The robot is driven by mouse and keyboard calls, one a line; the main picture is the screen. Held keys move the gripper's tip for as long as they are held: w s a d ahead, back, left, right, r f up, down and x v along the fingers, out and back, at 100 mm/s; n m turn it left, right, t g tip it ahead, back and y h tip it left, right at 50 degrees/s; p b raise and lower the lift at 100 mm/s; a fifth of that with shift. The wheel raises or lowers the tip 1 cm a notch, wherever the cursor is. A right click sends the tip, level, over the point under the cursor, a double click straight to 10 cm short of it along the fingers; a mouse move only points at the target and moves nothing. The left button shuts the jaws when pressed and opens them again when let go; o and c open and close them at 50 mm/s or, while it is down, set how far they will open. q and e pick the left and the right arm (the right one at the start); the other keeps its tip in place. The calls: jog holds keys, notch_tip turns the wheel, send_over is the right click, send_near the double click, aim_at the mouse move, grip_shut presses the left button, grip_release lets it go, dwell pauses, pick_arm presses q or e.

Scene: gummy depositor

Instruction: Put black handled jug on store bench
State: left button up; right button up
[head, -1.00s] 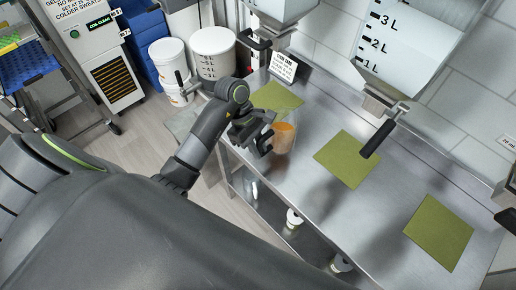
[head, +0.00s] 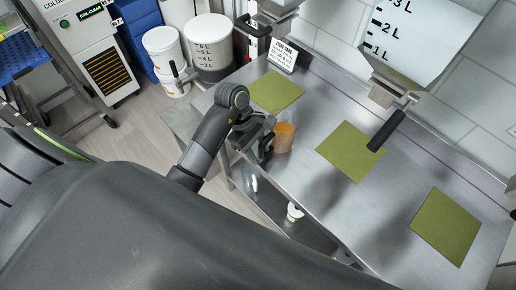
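An orange-filled jug (head: 284,137) is at the left part of the steel bench (head: 320,206), close to its front edge. My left gripper (head: 266,147) is at the jug's left side, where a dark handle shows. The fingers overlap the handle, and I cannot tell clearly whether they are closed on it. I cannot tell whether the jug rests on the bench or is held just above it. My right gripper is not in view.
Green mats (head: 351,151) lie spaced along the bench. Hoppers with black-handled valves (head: 387,130) hang above it. A sign (head: 283,56) stands at the back. White buckets (head: 208,47) stand beyond the bench's left end.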

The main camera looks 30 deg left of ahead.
pick_arm(q)
jog(key=shift+w+a, duration=0.15)
jog(key=shift+w, duration=0.05)
jog(key=shift+w+a+r, duration=0.1)
jog(key=shift+a+r, duration=0.1)
jog(key=shift+r, duration=0.1)
jog(key=shift+a+r+b, duration=0.25)
jog(key=shift+r+b, duration=0.3)
jog(key=p+v, duration=0.6)
jog(key=v, duration=0.4)
jog(key=shift+d, duration=0.15)
